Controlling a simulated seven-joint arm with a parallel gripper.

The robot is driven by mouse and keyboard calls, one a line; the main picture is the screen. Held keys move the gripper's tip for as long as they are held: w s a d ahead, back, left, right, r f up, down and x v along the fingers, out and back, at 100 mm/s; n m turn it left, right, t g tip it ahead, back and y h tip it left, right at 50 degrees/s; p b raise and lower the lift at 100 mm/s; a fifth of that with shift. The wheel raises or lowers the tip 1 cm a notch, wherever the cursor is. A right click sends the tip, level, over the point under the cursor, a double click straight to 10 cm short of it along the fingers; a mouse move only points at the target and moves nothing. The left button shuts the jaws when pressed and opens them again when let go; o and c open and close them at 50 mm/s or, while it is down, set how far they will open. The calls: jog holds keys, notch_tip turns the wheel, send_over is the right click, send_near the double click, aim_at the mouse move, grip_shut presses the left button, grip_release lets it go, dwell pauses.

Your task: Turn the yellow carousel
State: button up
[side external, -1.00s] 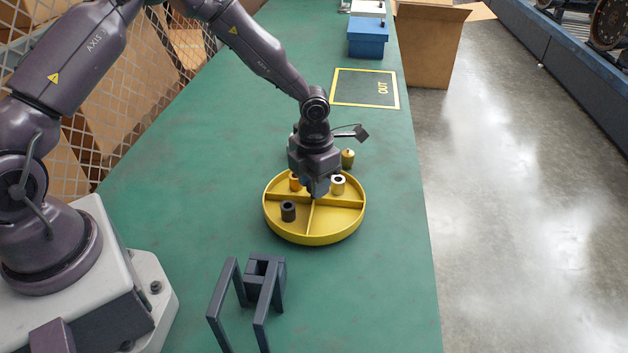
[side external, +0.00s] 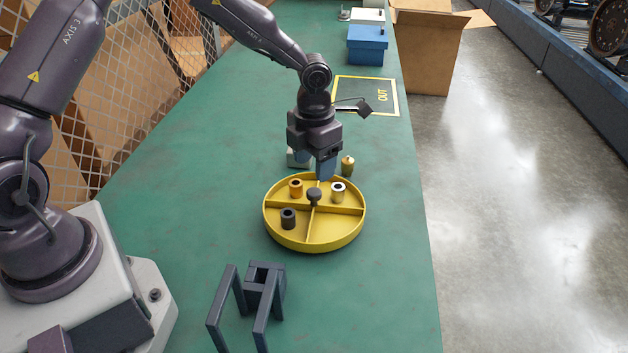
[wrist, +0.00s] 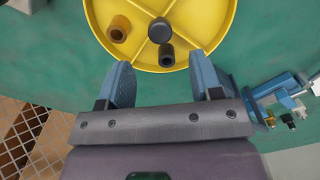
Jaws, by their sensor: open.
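The yellow carousel (side external: 335,234) is a round tray on the green bench, split by ribs into compartments, with a dark knob (side external: 314,196) at its centre. An orange cylinder (side external: 296,188), a pale-topped cylinder (side external: 338,191) and a black cylinder (side external: 288,218) stand in separate compartments. My gripper (side external: 325,175) is above the carousel's far edge, apart from the knob. In the wrist view my gripper (wrist: 162,72) is open with nothing between its blue fingers. The carousel (wrist: 225,22) and knob (wrist: 160,30) lie beyond the fingertips there.
A dark stand (side external: 262,290) is nearer the camera. The OUT square (side external: 365,95) and blue box (side external: 367,45) are farther back. Bench left of the carousel is clear.

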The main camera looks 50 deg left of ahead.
aim_at(314, 191)
notch_tip(314, 191, up, 6)
dwell(0.5)
jog(key=s+r+m+t, duration=0.2)
jog(key=s+r+m, duration=0.3)
jog(key=s+m, duration=0.3)
jog(key=s+r+m+t, duration=0.1)
jog(key=s+r+m, duration=0.5)
jog(key=m, duration=1)
jog(key=s+r+m+t, duration=0.2)
jog(key=s+r+m, duration=0.3)
jog(key=s+m, duration=0.4)
jog(key=m, duration=0.3)
jog(key=shift+s+a+r+t, duration=0.25)
jog(key=shift+s+a+t, duration=0.05)
jog(key=shift+a, duration=0.05)
